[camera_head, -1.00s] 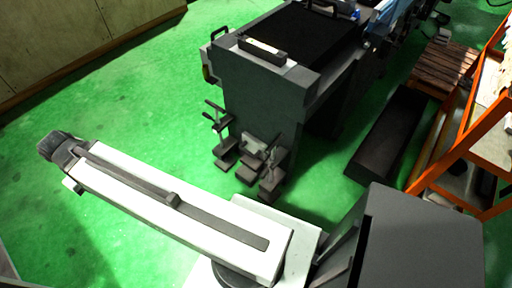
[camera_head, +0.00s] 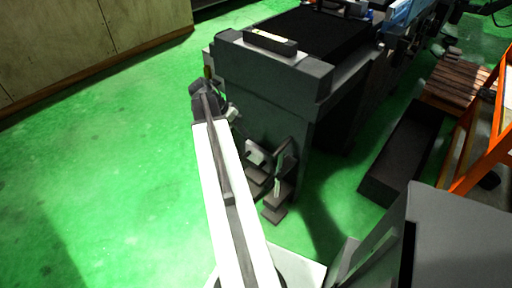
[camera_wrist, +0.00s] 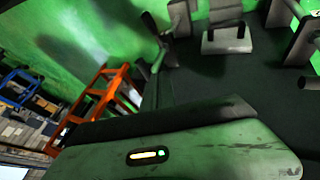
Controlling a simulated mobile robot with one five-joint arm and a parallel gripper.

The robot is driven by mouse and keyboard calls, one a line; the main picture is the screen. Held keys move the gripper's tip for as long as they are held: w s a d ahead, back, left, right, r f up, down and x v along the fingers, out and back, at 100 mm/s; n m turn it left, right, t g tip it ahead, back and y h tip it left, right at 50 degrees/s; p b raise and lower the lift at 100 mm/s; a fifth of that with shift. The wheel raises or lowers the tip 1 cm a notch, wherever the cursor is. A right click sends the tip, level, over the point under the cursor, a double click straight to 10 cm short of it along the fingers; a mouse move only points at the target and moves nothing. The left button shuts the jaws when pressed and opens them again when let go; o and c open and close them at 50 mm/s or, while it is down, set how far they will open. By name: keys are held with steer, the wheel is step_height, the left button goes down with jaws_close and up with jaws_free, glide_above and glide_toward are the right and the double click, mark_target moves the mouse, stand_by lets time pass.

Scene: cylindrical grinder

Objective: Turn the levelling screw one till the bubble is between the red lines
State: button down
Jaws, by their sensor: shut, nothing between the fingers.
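Levelling screws with grey handles stand over foot blocks at the base of the near machine end; two show in the head view, one (camera_head: 255,155) in the middle and one (camera_head: 279,183) to its right. My gripper (camera_head: 233,113) is shut and empty, small in the head view, beside the machine's left corner and largely hidden by the arm's end. Its fingers do not show clearly in the wrist view. A bar-shaped level (camera_head: 270,41) lies on the machine top; its bubble is too small to read. Grey handles (camera_wrist: 226,38) show upside down in the wrist view.
The dark grinder body (camera_head: 268,90) rises beside my arm. A long dark box (camera_head: 405,150) and an orange rack (camera_head: 478,150) stand at the right. Green floor is clear at the left. A close rounded block with a yellow slot (camera_wrist: 148,155) fills the wrist view's bottom.

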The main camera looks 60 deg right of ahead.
steer(key=s+d+f+b, duration=0.1)
steer(key=s+f+b, duration=0.6)
steer(key=s+f, duration=0.1)
steer(key=shift+s+d+f+b, duration=0.15)
steer(key=shift+d+f+b, duration=0.1)
steer(key=shift+d+b, duration=0.1)
